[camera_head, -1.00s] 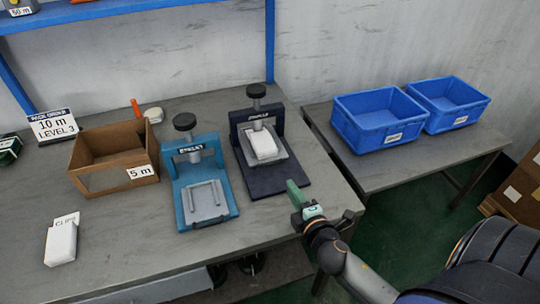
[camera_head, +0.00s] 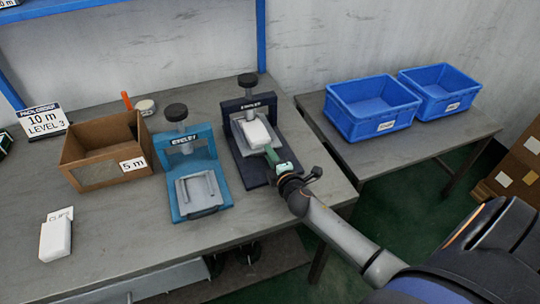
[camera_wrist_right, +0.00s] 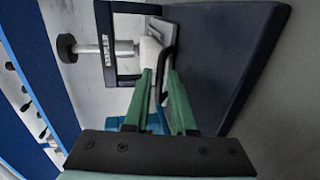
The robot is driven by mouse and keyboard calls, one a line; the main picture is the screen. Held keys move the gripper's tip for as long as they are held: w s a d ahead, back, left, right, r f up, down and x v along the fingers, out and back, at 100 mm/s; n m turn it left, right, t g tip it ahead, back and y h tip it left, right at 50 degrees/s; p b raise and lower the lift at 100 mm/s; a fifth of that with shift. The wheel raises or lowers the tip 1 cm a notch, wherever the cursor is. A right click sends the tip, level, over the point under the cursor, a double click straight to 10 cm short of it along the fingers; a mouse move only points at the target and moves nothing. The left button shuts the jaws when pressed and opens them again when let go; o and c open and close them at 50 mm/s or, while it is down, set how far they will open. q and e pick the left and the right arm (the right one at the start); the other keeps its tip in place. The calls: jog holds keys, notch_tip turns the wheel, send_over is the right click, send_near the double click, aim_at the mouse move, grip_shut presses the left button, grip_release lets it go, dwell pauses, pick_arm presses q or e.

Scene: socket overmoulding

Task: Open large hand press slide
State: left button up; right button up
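The large hand press (camera_head: 241,104) is the dark navy one, with a black knob on top. Its grey slide (camera_head: 243,146) carries a white block (camera_head: 256,133). My right gripper (camera_head: 272,153) is at the front end of this slide, above the dark base plate. In the right wrist view, my green fingers (camera_wrist_right: 159,75) are apart, with the slide's dark loop handle (camera_wrist_right: 169,62) at their tips. I cannot tell whether they touch it. The press also shows there as a dark frame and plate (camera_wrist_right: 222,45). My left gripper is not in view.
A smaller blue hand press (camera_head: 178,203) stands just left of the dark one. A cardboard box (camera_head: 98,170) and a white clip box (camera_head: 56,238) are farther left. Two blue crates (camera_head: 372,108) (camera_head: 440,92) stand on the right-hand table. The table front between is clear.

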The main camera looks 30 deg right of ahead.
jog(key=shift+w, duration=0.1)
jog(key=shift+c, duration=0.3)
grip_shut()
dwell(1.1)
